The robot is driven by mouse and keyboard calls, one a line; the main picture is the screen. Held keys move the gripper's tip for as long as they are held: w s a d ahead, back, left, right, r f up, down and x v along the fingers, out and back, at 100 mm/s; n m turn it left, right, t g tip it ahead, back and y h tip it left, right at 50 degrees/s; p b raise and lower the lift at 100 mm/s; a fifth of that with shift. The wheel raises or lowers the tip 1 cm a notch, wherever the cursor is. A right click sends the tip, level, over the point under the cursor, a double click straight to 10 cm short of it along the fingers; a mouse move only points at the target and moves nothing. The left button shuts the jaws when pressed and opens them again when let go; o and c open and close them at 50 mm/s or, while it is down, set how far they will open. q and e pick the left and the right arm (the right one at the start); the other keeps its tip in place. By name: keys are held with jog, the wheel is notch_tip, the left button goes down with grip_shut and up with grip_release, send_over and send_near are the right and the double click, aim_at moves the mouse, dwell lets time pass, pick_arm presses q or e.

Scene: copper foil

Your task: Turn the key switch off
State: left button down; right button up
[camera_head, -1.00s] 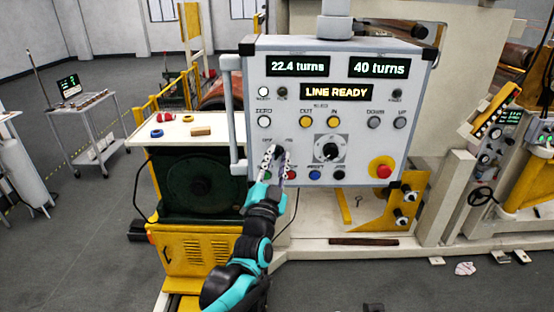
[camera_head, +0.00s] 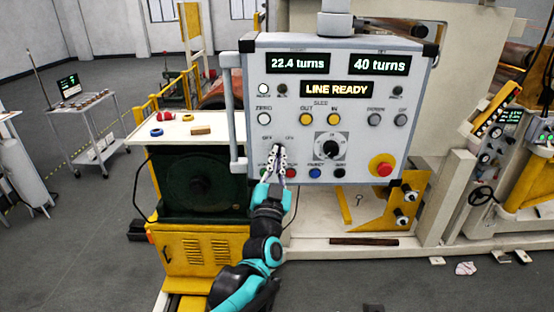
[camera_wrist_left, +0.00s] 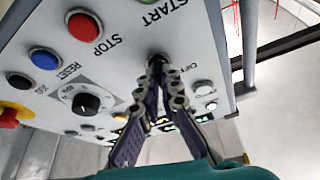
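The key switch sits on the lower left of the grey control panel (camera_head: 363,133), below the OFF and ON labels. My left gripper (camera_head: 278,149) reaches up in front of it and mostly hides it in the head view. In the left wrist view the dark key switch (camera_wrist_left: 157,58) shows at the tips of my left gripper (camera_wrist_left: 164,68), whose fingers are drawn close together around it. The exact contact and the key's angle are hard to make out. My right gripper is not in view.
The panel's display (camera_head: 337,89) reads LINE READY. A round black dial (camera_head: 331,150) and a red emergency button (camera_head: 382,166) are to the right. A row of buttons, including a blue one (camera_head: 315,173), runs below. A vertical handle (camera_head: 232,115) stands at the panel's left edge.

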pick_arm(q)
jog(key=n+y, duration=0.2)
jog(key=n, duration=0.2)
jog(key=n+y, duration=0.2)
jog(key=n, duration=0.3)
jog(key=n+y, duration=0.3)
jog(key=n, duration=0.1)
jog(key=shift+d+r+n, duration=0.1)
jog(key=shift+d+n, duration=0.15)
jog(key=shift+n, duration=0.05)
jog(key=shift+n+g, duration=0.3)
jog(key=c, duration=1.7)
grip_release()
jog(key=shift+c, duration=0.2)
jog(key=shift+w, duration=0.1)
jog(key=v, duration=1.2)
